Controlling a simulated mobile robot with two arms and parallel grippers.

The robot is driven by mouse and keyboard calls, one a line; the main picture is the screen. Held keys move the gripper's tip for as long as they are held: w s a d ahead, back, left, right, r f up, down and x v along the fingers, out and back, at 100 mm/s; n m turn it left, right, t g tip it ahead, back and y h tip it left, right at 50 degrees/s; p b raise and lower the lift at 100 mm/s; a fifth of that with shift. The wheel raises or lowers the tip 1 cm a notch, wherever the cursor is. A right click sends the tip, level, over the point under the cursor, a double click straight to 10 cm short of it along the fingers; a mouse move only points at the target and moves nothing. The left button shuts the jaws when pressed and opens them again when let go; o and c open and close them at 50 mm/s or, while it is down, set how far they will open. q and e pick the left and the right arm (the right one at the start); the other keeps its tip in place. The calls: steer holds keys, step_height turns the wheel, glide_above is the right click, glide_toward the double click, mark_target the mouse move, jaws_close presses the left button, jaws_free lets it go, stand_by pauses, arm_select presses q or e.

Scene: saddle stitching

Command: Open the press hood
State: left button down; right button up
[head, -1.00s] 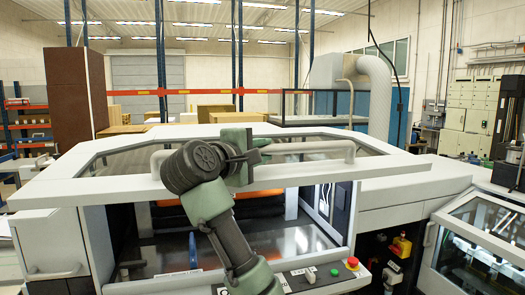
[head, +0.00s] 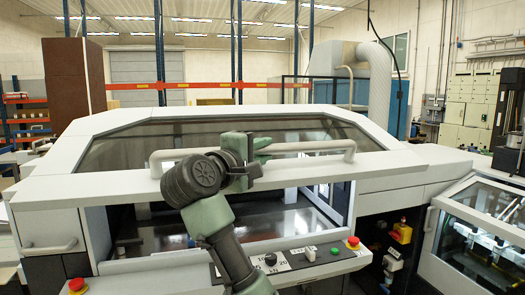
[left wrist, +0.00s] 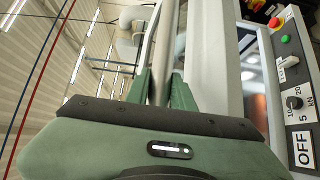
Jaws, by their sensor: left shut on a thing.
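The press hood (head: 110,187) is a pale frame with a dark glass panel (head: 215,132) sloping back. A pale bar handle (head: 310,148) runs along its front. My left gripper (head: 248,165) is shut on this handle, left of its right end. The left wrist view shows the bar (left wrist: 163,60) between the two green fingers (left wrist: 160,88). The grip contact is partly hidden by my wrist in the head view. My right gripper is not in view.
A control strip (head: 300,257) with a dial, a green button and a red stop button (head: 352,242) lies below the opening. Another red button (head: 76,286) is at left. A glass-lidded unit (head: 480,235) stands at right. A duct (head: 378,80) rises behind.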

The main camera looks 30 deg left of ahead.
arm_select(q)
steer(key=shift+w+f, duration=0.1)
steer(key=shift+f, duration=0.1)
steer(key=c, duration=1.2)
jaws_free()
steer(key=shift+w, duration=0.1)
steer(key=shift+r, duration=0.1)
steer(key=s+b, duration=0.1)
steer(key=s, duration=0.2)
steer(key=s+b, duration=0.1)
steer(key=s, duration=0.3)
steer(key=shift+d+b, duration=0.2)
steer(key=shift+b, duration=0.15)
steer(key=shift+s+d, duration=0.1)
steer(key=shift+s, duration=0.35)
